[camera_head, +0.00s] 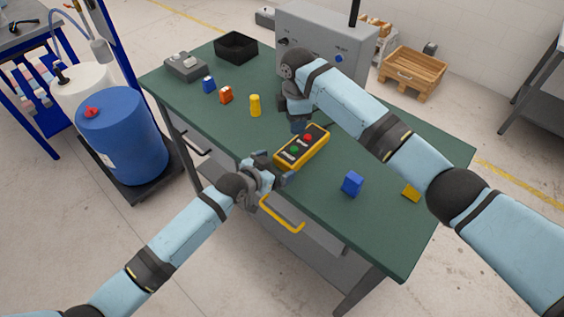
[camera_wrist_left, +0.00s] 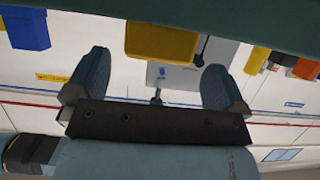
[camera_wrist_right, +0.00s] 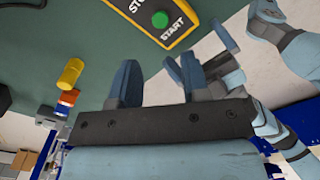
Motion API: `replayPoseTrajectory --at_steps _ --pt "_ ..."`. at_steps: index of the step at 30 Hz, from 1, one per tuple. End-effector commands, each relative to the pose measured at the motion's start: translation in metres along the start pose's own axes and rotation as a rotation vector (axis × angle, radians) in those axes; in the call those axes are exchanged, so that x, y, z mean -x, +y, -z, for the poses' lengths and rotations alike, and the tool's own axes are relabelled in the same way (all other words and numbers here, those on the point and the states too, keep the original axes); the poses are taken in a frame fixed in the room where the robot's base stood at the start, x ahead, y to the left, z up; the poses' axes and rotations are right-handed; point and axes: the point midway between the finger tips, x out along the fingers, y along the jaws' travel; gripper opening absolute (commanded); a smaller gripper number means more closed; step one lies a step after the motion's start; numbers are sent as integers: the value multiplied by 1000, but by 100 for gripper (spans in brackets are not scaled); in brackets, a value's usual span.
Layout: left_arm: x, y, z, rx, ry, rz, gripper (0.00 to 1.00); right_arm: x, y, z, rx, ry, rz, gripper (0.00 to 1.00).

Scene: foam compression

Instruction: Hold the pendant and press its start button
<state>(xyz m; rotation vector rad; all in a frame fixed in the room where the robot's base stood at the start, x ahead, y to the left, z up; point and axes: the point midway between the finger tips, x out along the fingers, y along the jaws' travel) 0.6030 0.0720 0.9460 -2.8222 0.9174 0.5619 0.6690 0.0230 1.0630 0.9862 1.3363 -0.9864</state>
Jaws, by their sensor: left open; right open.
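The pendant (camera_head: 302,147) is a yellow and black box with a green and a red button, at the middle of the green table near its front edge. My left gripper (camera_head: 275,169) is open at the pendant's near end, with nothing between its fingers. In the left wrist view, the pendant's yellow end (camera_wrist_left: 162,42) shows beyond and between the open fingers. My right gripper (camera_head: 297,124) is open and empty, pointing down just behind the pendant. In the right wrist view, the green button (camera_wrist_right: 160,19) labelled START lies ahead of its fingers (camera_wrist_right: 158,80). The STOP label is partly cut off.
A blue block (camera_head: 352,184) and a yellow block (camera_head: 411,193) lie to the right on the table (camera_head: 340,215). A yellow cylinder (camera_head: 255,106), an orange block (camera_head: 226,96) and another blue block (camera_head: 209,85) stand left. A grey cabinet (camera_head: 320,50) and a black tray (camera_head: 236,46) are behind.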

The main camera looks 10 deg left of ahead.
Motion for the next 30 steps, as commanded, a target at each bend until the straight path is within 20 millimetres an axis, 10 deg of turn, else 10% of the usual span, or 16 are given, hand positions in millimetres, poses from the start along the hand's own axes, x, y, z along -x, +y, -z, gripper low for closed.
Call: replayPoseTrajectory --at_steps 18,27,30 --pt "-36 0 0 0 0 0 100 0 0 0 0 0 0 43" --pt "-36 0 0 1 0 0 36 0 0 0 0 0 0 43" --pt "-36 0 0 1 0 0 36 0 0 0 0 0 0 20"
